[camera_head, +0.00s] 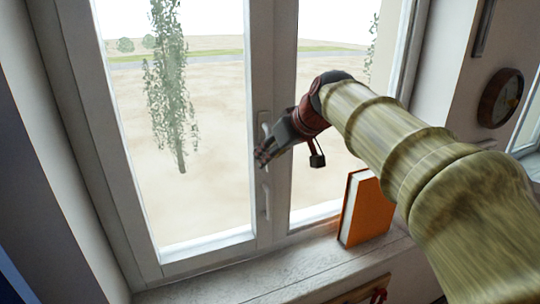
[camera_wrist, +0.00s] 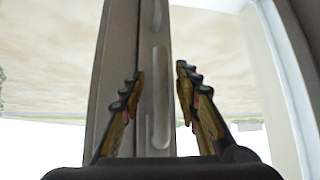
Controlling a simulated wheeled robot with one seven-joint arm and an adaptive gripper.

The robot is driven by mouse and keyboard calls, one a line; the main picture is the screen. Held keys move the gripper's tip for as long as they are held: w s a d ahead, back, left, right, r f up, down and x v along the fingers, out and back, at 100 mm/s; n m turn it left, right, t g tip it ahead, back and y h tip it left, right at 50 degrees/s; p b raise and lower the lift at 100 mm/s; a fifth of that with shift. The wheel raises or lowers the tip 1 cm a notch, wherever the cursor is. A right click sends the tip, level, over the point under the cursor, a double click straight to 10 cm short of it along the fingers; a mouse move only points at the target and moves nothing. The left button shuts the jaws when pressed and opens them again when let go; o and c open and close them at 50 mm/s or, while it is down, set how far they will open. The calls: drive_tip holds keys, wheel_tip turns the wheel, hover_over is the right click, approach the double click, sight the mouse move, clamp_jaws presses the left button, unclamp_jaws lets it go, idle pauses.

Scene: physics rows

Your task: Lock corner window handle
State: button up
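The window has a pale centre post (camera_head: 265,230) with two slim upright handles on it. The upper handle (camera_head: 263,125) shows just above my gripper (camera_head: 263,157) in the head view. The lower handle (camera_head: 265,203) is below the gripper. In the wrist view, which looks upside down, one handle (camera_wrist: 160,105) runs lengthwise between the two spread fingers of my gripper (camera_wrist: 160,85). Neither finger clearly touches it. The other handle (camera_wrist: 156,14) is at the top edge of that view. My gripper is open, and its body hides part of the post.
An orange book (camera_head: 368,208) stands on the sill (camera_head: 285,272) right of the post, under my arm. A round dark clock-like object (camera_head: 500,98) hangs on the right wall. The sill left of the book is clear.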

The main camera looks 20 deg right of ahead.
drive_tip(key=v, duration=1.1)
drive_tip(key=shift+s+a+r, duration=0.1)
drive_tip(key=s+d+f+m+g+h, duration=0.15)
drive_tip(key=s+f+m, duration=0.35)
drive_tip(key=f, duration=0.8)
drive_tip(key=s+a+f+n+g, duration=0.1)
drive_tip(key=s+a+f, duration=0.4)
drive_tip(key=s+f, duration=0.3)
drive_tip(key=s+a+f+n, duration=0.1)
drive_tip(key=s+a+f, duration=0.4)
drive_tip(key=s+f, duration=0.3)
drive_tip(key=shift+n+g, duration=0.35)
drive_tip(key=shift+n, duration=0.05)
